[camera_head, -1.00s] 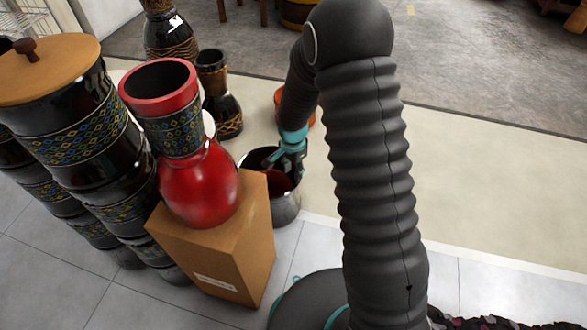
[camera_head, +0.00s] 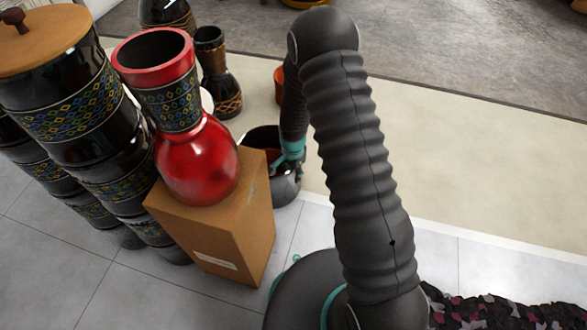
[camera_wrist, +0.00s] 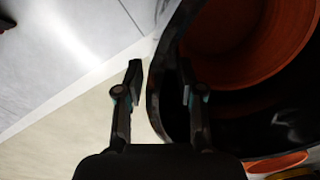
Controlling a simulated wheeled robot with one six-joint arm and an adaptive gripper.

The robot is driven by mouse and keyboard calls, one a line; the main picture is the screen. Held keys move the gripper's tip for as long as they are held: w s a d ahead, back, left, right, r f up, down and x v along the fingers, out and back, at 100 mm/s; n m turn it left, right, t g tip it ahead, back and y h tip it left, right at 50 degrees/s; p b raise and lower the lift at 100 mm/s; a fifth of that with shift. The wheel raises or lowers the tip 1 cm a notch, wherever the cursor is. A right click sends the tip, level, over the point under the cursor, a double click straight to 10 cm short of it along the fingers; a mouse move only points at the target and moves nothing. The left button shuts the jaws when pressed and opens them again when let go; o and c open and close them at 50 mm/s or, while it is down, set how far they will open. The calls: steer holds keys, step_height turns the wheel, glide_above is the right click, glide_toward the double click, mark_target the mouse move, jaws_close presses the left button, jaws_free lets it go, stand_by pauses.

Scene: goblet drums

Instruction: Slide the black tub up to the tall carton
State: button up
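The black tub (camera_head: 287,190) is a round, shiny dark pot with orange-brown inside. It stands on the floor just behind and to the right of the tall brown carton (camera_head: 215,240), which hides part of it. In the wrist view the tub's dark wall (camera_wrist: 160,115) runs between the two fingers of my gripper (camera_wrist: 160,78). One finger is outside the rim and the other is over the inside. The fingers are apart, with visible room beside the wall. In the head view my gripper (camera_head: 284,163) reaches down at the tub's rim, its tips partly hidden.
A red goblet drum (camera_head: 195,165) stands on top of the carton. Tall black patterned drums (camera_head: 75,115) crowd the left. A black goblet drum (camera_head: 217,75) and an orange pot (camera_head: 279,85) stand behind the tub.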

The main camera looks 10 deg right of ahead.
steer(key=shift+f, duration=0.1)
jaws_close()
steer(key=shift+s, duration=0.15)
